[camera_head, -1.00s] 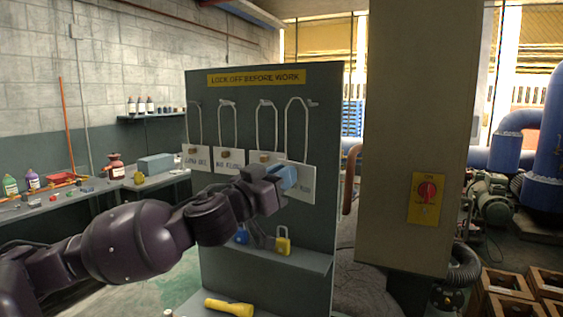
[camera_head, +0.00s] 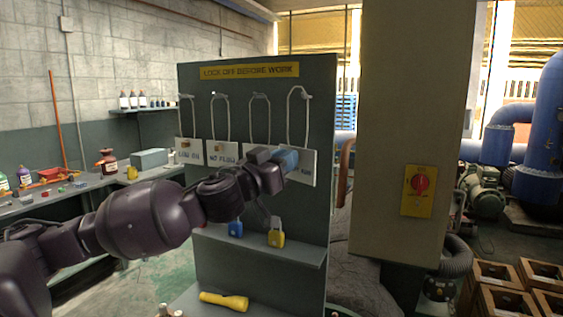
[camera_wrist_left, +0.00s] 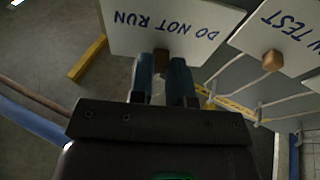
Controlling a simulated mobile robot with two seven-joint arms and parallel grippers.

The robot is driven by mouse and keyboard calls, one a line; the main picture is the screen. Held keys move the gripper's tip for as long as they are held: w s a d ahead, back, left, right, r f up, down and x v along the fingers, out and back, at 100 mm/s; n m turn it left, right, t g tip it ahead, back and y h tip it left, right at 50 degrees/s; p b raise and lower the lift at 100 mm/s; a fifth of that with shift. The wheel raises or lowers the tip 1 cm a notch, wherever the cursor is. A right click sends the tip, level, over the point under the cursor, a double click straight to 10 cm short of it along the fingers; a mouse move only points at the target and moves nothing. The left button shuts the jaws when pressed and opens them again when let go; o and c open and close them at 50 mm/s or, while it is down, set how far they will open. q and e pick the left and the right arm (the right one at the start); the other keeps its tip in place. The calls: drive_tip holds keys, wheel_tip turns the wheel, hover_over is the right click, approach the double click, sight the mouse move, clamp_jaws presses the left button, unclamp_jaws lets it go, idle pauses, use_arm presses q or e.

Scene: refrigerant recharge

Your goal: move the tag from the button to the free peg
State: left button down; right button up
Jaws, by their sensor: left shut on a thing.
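The held white tag (camera_head: 302,172) reads DO NOT RUN in the left wrist view (camera_wrist_left: 180,22). My left gripper (camera_head: 288,160) is shut on its small wooden knob (camera_wrist_left: 160,60). The tag is at the right end of the grey lockout board (camera_head: 255,108), and its cord loop stands up by the rightmost peg (camera_head: 306,96); I cannot tell whether the loop is around that peg. The red button (camera_head: 420,184) on its yellow plate, on the column to the right, has no tag on it. My right gripper is not in view.
Other tags hang on the pegs to the left; the neighbouring one (camera_wrist_left: 290,30) is close beside the held tag. A blue padlock (camera_head: 235,229) and a yellow padlock (camera_head: 276,238) are below my arm by the board's ledge. A yellow flashlight (camera_head: 224,301) lies lower down.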

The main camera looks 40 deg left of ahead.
use_arm(q)
drive_tip(key=w+a+f, duration=0.1)
drive_tip(key=w, duration=0.4)
drive_tip(key=shift+w+a, duration=0.2)
drive_tip(key=shift+w, duration=0.2)
idle(0.5)
drive_tip(key=shift+f, duration=0.1)
idle(0.4)
drive_tip(key=c, duration=1)
unclamp_jaws()
